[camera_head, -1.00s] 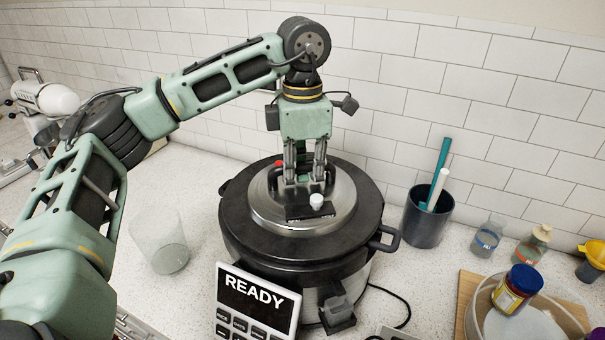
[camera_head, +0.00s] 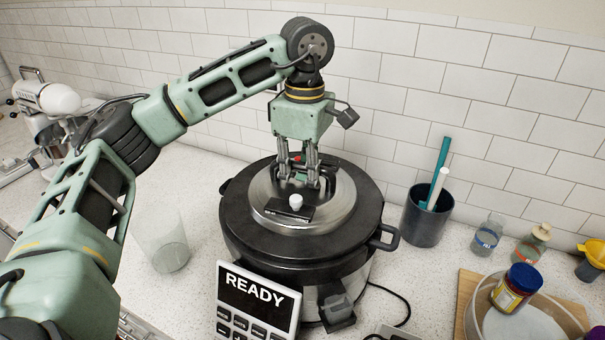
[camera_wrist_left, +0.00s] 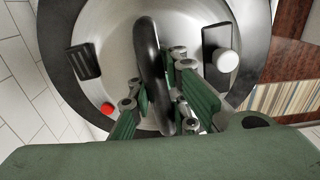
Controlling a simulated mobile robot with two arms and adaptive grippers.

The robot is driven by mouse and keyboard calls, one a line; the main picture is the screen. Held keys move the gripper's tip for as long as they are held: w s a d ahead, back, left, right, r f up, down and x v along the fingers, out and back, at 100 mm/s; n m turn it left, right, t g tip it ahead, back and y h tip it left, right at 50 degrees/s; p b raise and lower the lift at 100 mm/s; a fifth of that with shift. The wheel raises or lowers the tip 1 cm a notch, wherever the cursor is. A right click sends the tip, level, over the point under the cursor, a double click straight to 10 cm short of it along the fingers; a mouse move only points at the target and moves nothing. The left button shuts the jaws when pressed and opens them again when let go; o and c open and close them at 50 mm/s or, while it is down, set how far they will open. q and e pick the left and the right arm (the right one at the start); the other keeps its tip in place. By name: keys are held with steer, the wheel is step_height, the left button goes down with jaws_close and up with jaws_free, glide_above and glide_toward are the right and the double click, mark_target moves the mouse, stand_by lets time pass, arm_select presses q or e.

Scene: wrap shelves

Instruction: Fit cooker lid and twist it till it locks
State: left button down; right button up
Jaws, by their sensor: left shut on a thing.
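The cooker lid (camera_head: 340,214) is a round silver lid with a black handle, a white knob (camera_head: 296,201) and a red button (camera_wrist_left: 107,108). It sits level on top of the dark cooker (camera_head: 270,250), inside its black rim. My left gripper (camera_head: 304,181) comes down from above and is shut on the lid's handle (camera_wrist_left: 150,60). In the left wrist view its fingers (camera_wrist_left: 165,105) lie on both sides of the black handle bar. The cooker's front panel (camera_head: 254,295) reads READY. Whether the lid is locked cannot be seen. My right gripper is not in view.
A clear glass (camera_head: 163,245) stands left of the cooker. A dark cup (camera_head: 424,222) with utensils stands to its right, by small bottles (camera_head: 488,236). A bowl (camera_head: 475,310) with a jar (camera_head: 516,288) is at front right. The tiled wall is close behind.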

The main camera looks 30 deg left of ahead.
arm_select(q)
steer(key=shift+w+r, duration=0.1)
steer(key=shift+r, duration=0.2)
steer(key=c, duration=1.6)
jaws_free()
steer(key=shift+f, duration=0.15)
steer(key=shift+o, duration=0.4)
steer(key=shift+f, duration=0.2)
steer(key=o, duration=0.6)
steer(key=shift+r, duration=0.1)
steer(key=shift+w+r+p, duration=0.1)
steer(key=shift+r+p, duration=2.5)
steer(key=shift+r, duration=0.95)
steer(key=shift+f, duration=0.1)
